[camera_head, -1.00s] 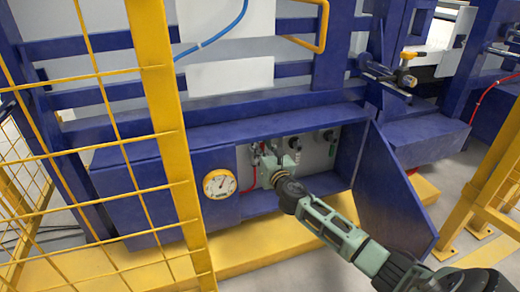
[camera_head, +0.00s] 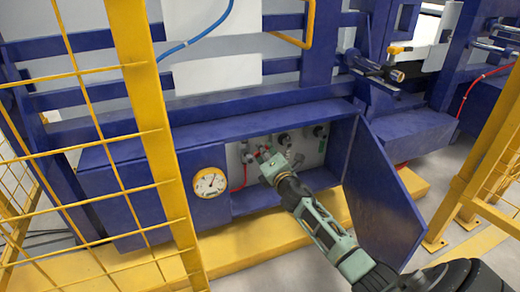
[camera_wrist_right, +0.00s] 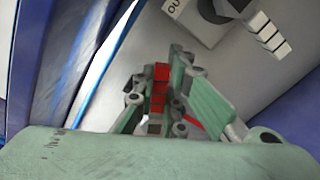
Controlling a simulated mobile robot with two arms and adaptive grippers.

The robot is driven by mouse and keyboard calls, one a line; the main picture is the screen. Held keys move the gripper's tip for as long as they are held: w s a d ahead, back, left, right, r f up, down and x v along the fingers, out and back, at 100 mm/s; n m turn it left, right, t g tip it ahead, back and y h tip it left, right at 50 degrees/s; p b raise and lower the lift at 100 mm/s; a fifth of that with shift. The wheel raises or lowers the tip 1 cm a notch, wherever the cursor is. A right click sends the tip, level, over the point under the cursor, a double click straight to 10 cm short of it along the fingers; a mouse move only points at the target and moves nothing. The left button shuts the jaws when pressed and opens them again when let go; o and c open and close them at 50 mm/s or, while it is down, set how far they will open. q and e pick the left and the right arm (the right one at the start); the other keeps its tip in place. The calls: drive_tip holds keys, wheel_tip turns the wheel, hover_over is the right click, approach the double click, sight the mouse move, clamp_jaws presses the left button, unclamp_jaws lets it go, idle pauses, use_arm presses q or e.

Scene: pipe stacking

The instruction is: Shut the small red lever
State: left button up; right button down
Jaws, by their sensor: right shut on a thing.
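The small red lever (camera_wrist_right: 160,84) shows in the right wrist view, between the green fingers of my right gripper (camera_wrist_right: 158,98). The fingers are shut on it. In the head view my right gripper (camera_head: 267,160) reaches into the open recess of the blue cabinet, in front of the pale valve panel (camera_head: 309,150). A small bit of red shows at its tip, but the gripper hides most of the lever there. My left gripper is in neither view.
A round dial gauge (camera_head: 210,183) sits left of the recess. The blue cabinet door (camera_head: 380,195) stands open on the right, close to my arm. A yellow mesh fence (camera_head: 150,130) stands at the left. Dark knobs (camera_head: 285,139) are on the panel.

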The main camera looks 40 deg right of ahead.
drive_tip(key=shift+s+d+f+m, duration=0.1)
drive_tip(key=shift+f+m, duration=0.4)
drive_tip(key=shift+m, duration=0.5)
drive_tip(key=shift+w+d+f+m, duration=0.15)
drive_tip(key=shift+f+m, duration=0.3)
drive_tip(key=shift+m, duration=0.55)
drive_tip(key=shift+s+d+f+m, duration=0.15)
drive_tip(key=shift+f+m, duration=0.35)
drive_tip(key=shift+m, duration=0.5)
drive_tip(key=c, duration=1.8)
unclamp_jaws()
drive_tip(key=shift+s, duration=0.15)
drive_tip(key=v, duration=1.1)
drive_tip(key=shift+s+a, duration=0.25)
drive_tip(key=shift+s, duration=0.1)
